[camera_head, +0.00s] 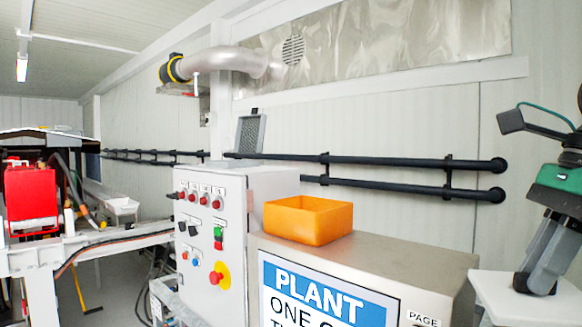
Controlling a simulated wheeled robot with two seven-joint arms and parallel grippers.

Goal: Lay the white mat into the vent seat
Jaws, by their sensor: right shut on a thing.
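A pale white slab, which I take for the white mat (505,300), shows at the lower right and is cut off by the picture edge. My right gripper (535,286), with a green body and grey fingers, points down with its fingertips at the slab's upper side and is shut on it. Its exact grip is hard to make out. My left gripper is out of view.
A grey control cabinet (235,200) with buttons stands in the middle. An orange bin (308,220) sits on the metal cabinet (400,262) beside it. Black pipes (400,163) run along the wall. A round grille (293,49) is higher up. A red machine (32,198) is at left.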

